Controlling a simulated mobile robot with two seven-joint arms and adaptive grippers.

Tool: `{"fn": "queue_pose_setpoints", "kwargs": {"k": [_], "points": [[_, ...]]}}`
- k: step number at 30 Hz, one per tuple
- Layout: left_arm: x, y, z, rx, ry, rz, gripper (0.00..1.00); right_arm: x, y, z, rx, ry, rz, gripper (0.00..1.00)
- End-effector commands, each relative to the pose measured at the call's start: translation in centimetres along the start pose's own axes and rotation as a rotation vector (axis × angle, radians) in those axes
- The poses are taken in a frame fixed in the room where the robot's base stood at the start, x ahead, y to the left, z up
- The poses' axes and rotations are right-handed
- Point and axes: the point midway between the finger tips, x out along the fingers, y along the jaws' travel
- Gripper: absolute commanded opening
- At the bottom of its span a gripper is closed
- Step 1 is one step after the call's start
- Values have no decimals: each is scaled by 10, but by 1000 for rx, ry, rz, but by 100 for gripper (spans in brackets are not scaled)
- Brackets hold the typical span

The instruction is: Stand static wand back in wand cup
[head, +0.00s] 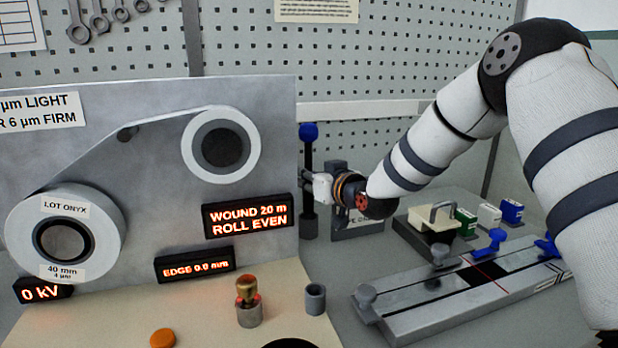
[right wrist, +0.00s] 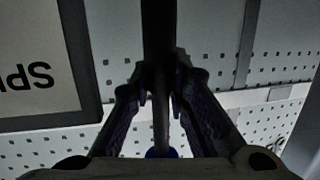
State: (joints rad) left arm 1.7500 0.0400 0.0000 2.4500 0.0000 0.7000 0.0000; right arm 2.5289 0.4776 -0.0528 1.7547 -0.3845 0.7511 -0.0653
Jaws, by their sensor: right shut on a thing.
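The static wand (head: 309,153) is a dark upright rod with a blue ball at its top and a thicker dark lower part (head: 309,223). My right gripper (head: 312,183) comes in from the right and is shut on the wand at mid-length. In the right wrist view the dark rod (right wrist: 160,105) runs between the fingers, with the blue ball partly hidden low down. A small grey cup (head: 315,299), apparently the wand cup, stands open near the front centre and looks empty. The wand's lower end shows above and behind it in the picture. My left gripper is not in view.
The winder panel (head: 150,160) with its rolls and lit displays stands at the left. A brass-topped piece (head: 248,302) and an orange disc (head: 162,338) are left of the cup. A long measuring rail (head: 465,290) and a light-coloured block with a handle (head: 433,220) lie to the right.

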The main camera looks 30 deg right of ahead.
Motion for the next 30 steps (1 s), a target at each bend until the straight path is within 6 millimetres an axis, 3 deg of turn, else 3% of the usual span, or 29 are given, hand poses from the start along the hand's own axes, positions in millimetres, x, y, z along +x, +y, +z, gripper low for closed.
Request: {"fn": "queue_pose_setpoints", "kwargs": {"k": [6, 30], "points": [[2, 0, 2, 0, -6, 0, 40, 2, 0, 7, 0, -2, 0, 0], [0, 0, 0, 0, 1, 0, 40, -1, 0, 0, 0, 2, 7, 0]]}}
